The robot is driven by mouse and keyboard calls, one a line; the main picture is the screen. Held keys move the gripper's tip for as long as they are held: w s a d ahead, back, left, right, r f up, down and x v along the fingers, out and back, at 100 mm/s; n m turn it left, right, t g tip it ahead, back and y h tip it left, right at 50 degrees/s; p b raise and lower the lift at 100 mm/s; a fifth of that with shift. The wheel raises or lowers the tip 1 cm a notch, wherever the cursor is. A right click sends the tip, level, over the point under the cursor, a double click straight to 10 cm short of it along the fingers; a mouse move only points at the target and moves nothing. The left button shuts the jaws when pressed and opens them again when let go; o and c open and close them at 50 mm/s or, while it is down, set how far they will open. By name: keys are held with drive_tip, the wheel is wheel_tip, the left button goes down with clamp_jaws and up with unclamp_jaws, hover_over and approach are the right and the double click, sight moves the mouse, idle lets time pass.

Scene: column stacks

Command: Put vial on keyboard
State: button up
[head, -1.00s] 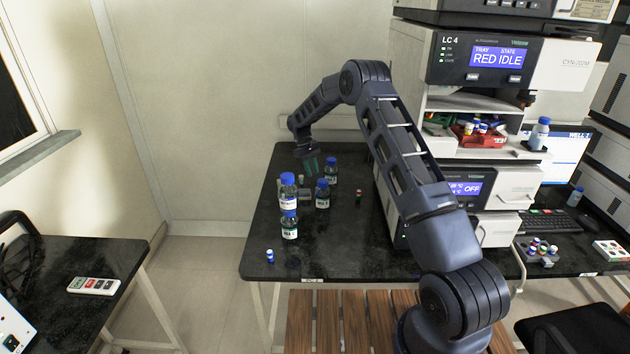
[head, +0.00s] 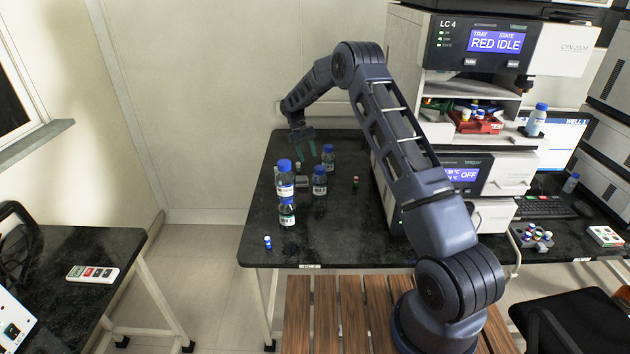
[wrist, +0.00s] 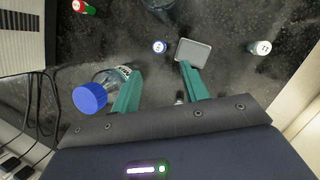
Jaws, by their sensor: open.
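Several small vials stand on the black bench. A blue-capped vial (head: 267,242) is near its front left edge, and a dark vial (head: 355,184) stands right of the bottles. My gripper (head: 306,145) is at the back left of the bench, above it, open and empty. A white-capped vial (wrist: 260,47) is to the right, and a red-capped vial (wrist: 83,7) is at top left. The black keyboard (head: 542,207) is on the right bench by the monitor.
Blue-capped bottles (head: 287,214) stand close to my gripper; one (wrist: 90,97) is beside the left finger. A small grey block (wrist: 193,52) lies ahead. The instrument stack (head: 465,140) stands between the gripper and the keyboard. A vial rack (head: 533,237) sits before the keyboard.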

drive_tip(key=m, duration=0.3)
drive_tip(key=s+m+t, duration=0.1)
drive_tip(key=m, duration=0.2)
drive_tip(key=m+t, duration=0.1)
drive_tip(key=m, duration=0.3)
drive_tip(key=shift+s+a+f+h, duration=0.35)
drive_tip(key=shift+s+f+h, duration=0.05)
drive_tip(key=m, duration=0.5)
drive_tip(key=shift+s+t, duration=0.4)
drive_tip(key=m, duration=0.4)
drive_tip(key=shift+s+r+t, duration=0.1)
drive_tip(key=shift+s+t, duration=0.2)
drive_tip(key=shift+t, duration=0.1)
drive_tip(key=shift+s+d+m, duration=0.1)
drive_tip(key=shift+d+m, duration=0.05)
drive_tip(key=shift+m, duration=0.95)
drive_tip(key=x, duration=0.4)
drive_tip(key=shift+d+f, duration=0.2)
drive_tip(key=shift+f, duration=0.1)
drive_tip(key=shift+s+x, duration=0.2)
drive_tip(key=shift+x, duration=2.8)
drive_tip(key=shift+w+a, duration=0.1)
drive_tip(key=shift+w, duration=0.05)
clamp_jaws()
